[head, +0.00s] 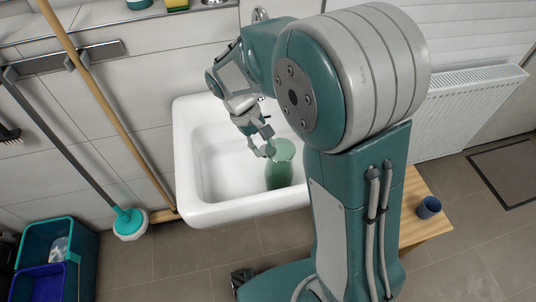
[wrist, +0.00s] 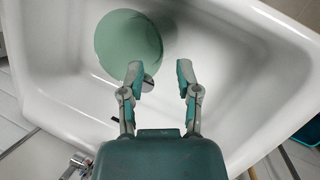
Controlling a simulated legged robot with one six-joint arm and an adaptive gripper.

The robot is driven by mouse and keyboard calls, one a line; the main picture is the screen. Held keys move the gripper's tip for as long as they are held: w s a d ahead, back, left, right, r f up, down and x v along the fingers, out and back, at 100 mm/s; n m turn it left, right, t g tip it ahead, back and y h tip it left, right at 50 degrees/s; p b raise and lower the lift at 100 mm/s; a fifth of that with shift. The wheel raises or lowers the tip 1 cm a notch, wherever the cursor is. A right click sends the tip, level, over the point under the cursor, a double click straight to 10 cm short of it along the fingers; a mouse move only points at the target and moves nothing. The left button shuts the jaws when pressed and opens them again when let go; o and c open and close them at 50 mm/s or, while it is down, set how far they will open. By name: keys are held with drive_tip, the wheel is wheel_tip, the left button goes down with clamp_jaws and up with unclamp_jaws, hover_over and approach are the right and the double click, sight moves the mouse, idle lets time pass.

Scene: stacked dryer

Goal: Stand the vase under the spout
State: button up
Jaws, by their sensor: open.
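The green vase (head: 280,168) stands in the white sink (head: 186,165), toward its right side in the head view. In the wrist view, the vase (wrist: 128,40) shows as a pale green round shape at upper left. My gripper (head: 266,141) is open and empty, close beside the vase's upper part. In the wrist view, the gripper (wrist: 160,72) has its left fingertip overlapping the vase's lower right edge, with the gap right of the vase. Whether they touch is unclear. A chrome tap part (wrist: 78,163) shows at lower left; the spout itself cannot be made out.
A broom (head: 105,95) and a teal-headed mop (head: 130,222) lean left of the sink. Teal and blue bins (head: 85,262) stand at lower left. A wooden bench (head: 416,190) with a blue cup (head: 428,207) is at right, near a radiator (head: 465,110).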

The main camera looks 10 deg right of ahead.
drive_tip(key=v, duration=0.7)
drive_tip(key=s+d+r+m+t+y, duration=0.1)
drive_tip(key=s+d+r+m+t, duration=0.1)
drive_tip(key=s, duration=0.6)
drive_tip(key=s+d+r+m+t+y, duration=0.2)
drive_tip(key=s+d+r+t, duration=0.3)
drive_tip(key=s, duration=0.3)
drive_tip(key=shift+s+r+t+y, duration=0.3)
drive_tip(key=shift+r+t, duration=0.05)
drive_tip(key=shift+t, duration=0.45)
drive_tip(key=shift+d, duration=0.1)
